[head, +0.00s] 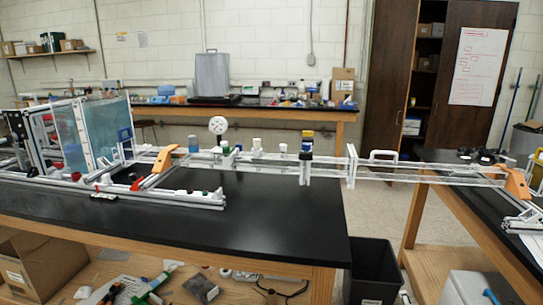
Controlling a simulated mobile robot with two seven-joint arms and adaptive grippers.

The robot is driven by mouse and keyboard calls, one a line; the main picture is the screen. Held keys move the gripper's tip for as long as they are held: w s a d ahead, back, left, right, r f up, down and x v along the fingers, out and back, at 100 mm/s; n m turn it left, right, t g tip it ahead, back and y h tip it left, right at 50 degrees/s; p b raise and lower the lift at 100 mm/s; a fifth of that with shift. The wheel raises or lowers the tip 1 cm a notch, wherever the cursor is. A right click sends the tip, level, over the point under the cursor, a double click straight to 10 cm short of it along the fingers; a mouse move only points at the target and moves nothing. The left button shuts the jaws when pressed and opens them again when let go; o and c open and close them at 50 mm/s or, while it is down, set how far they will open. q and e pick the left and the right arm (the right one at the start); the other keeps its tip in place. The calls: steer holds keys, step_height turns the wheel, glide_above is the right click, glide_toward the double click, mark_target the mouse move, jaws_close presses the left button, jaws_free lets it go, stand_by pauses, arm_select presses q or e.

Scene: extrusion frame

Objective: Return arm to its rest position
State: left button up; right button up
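Neither of my grippers nor either of my arms shows in the head view. A long extrusion frame (400,172) of pale rails spans from the black-topped table (270,225) across the gap to a second table at the right. Orange brackets sit along it, one at the left (163,159) and one at the right end (517,184). Small containers and a white perforated disc (217,125) stand along the rails. A dark bottle with a yellow band (307,142) stands near the middle.
A clear-walled box frame (104,130) stands at the left on the table. A black bin (373,271) stands on the floor between the tables. The near tabletop is mostly clear. A back bench (260,110) and a brown cabinet (387,80) stand behind.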

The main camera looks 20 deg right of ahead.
steer(key=s+a+f+m+y, duration=0.1)
steer(key=s+a+f+y, duration=0.3)
steer(key=a, duration=0.3)
steer(key=s+a+f+m+y, duration=0.1)
steer(key=s+a+f+y, duration=0.15)
steer(key=s+a, duration=0.4)
steer(key=s+a+m+y, duration=0.4)
steer(key=s+a, duration=0.7)
steer(key=a, duration=0.4)
steer(key=w+a+r+m, duration=0.1)
steer(key=a+m, duration=0.4)
steer(key=a, duration=0.6)
steer(key=shift+a+r+t, duration=0.2)
steer(key=shift+a+t, duration=0.1)
steer(key=shift+t, duration=0.1)
steer(key=c, duration=0.3)
steer(key=shift+c, duration=0.3)
